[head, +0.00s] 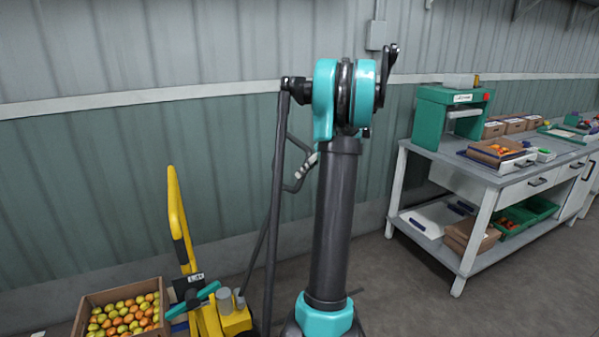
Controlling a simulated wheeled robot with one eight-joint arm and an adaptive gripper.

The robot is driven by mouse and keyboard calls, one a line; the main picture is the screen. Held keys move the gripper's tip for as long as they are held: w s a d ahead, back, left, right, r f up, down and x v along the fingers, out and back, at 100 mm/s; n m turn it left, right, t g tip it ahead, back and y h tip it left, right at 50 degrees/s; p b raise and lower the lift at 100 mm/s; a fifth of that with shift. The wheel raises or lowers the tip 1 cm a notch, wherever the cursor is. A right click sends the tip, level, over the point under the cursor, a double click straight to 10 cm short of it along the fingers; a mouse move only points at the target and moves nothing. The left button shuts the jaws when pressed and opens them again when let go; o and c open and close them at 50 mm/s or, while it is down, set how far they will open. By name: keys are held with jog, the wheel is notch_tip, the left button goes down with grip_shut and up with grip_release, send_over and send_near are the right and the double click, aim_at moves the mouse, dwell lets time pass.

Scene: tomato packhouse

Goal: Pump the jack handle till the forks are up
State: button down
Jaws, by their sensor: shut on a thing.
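The yellow jack body (236,322) stands at the bottom, left of my arm column, cut off by the lower edge. The dark jack handle (289,187) rises from it at a slant and ends in a bent loop beside my column. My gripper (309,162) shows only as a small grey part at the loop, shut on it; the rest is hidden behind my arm. I cannot see the forks clearly, nor how high they are.
A crate of tomatoes (160,330) is at the lower left. A yellow upright (179,220) stands beside it. A workbench (468,191) with a green machine (433,121) stands at right. The ribbed wall is close behind; floor between jack and bench is clear.

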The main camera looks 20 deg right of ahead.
jog(key=shift+r, duration=0.1)
jog(key=c, duration=1.3)
grip_release()
jog(key=v, duration=1.2)
